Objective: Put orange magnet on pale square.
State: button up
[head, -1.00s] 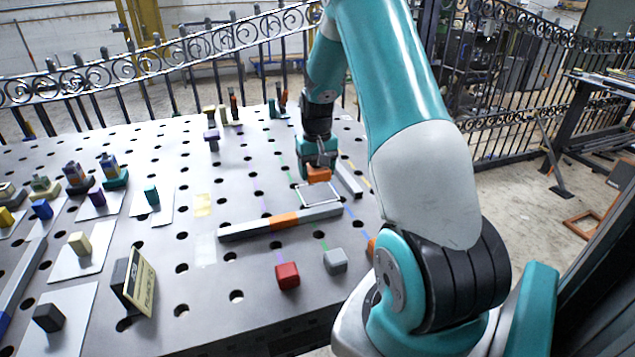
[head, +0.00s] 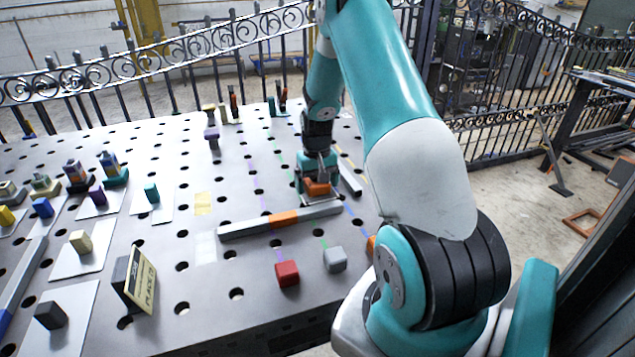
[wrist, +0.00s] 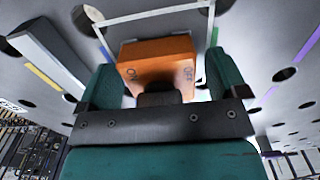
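The orange magnet (head: 317,189) is between the fingers of my gripper (head: 318,185), low over the table's right part. Whether the magnet touches the table is unclear. A faint pale patch (head: 205,248) lies on the table further left.
A grey bar with an orange middle (head: 284,219) lies just in front of my gripper, and a shorter grey bar (head: 349,178) lies close on its right. A red block (head: 287,273) and a grey block (head: 335,260) stand nearer.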

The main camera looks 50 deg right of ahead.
notch_tip(320, 180, up, 12)
jog(key=shift+r+b, duration=0.15)
jog(key=shift+b, duration=0.5)
jog(key=s+a+r+n+y, duration=0.1)
jog(key=a+r+n, duration=0.15)
jog(key=a, duration=0.65)
jog(key=s+a+r+n+t, duration=0.1)
jog(key=a+r+n, duration=0.15)
jog(key=a, duration=0.65)
jog(key=s+a+r+n+y, duration=0.1)
jog(key=s+a+r+n, duration=0.15)
jog(key=a, duration=0.65)
jog(key=s+a+r+n+g+y, duration=0.1)
jog(key=s+a+n, duration=0.5)
jog(key=s+a, duration=0.8)
jog(key=shift+s+a+r+y, duration=0.15)
jog(key=shift+s+r+y, duration=0.4)
jog(key=shift+s, duration=0.45)
jog(key=shift+w, duration=0.1)
